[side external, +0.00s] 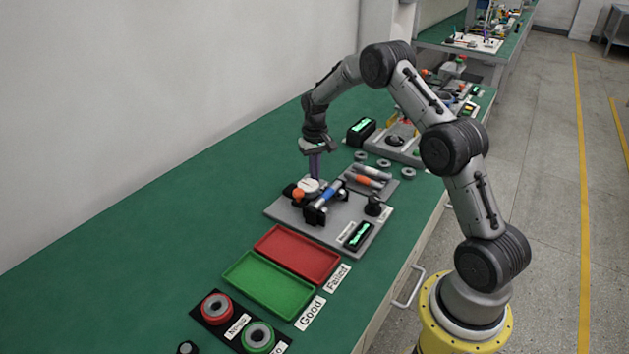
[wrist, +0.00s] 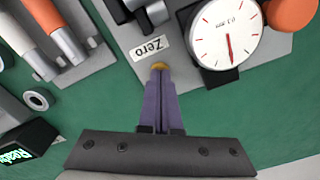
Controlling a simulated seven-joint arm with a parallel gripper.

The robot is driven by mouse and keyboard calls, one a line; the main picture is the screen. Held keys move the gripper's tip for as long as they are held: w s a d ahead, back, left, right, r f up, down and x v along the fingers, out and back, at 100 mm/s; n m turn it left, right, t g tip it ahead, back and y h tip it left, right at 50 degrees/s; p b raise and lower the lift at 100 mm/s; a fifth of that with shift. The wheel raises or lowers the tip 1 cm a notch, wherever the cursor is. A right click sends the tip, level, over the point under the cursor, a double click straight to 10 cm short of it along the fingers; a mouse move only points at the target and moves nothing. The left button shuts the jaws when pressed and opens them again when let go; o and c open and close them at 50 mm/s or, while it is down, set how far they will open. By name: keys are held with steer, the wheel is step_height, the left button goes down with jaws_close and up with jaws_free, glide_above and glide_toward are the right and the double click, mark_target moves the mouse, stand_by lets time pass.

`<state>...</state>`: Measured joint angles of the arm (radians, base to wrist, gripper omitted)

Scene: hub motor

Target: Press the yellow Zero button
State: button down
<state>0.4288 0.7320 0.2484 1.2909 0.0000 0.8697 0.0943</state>
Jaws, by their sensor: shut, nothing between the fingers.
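The yellow Zero button (wrist: 159,66) shows in the wrist view right at the tips of my gripper's fingers, partly hidden by them. A white label reading "Zero" (wrist: 149,48) sits just beyond it on the grey plate. My gripper (wrist: 160,76) is shut and empty, its two purple fingers side by side. In the side external view my gripper (side external: 315,178) points down behind the white dial gauge (side external: 309,186), and the button is hidden there. I cannot tell whether the fingertips touch the button or hover just over it.
The dial (wrist: 225,35) and an orange knob (wrist: 290,12) stand right of the fingers in the wrist view. A tray with cylindrical tools (side external: 371,178) lies beside the grey plate (side external: 285,211). Red (side external: 300,250) and green (side external: 262,284) trays lie nearer. The green table at left is clear.

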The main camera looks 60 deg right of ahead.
steer(key=shift+r, duration=0.1)
step_height(320, 180, up, 14)
stand_by(1.2)
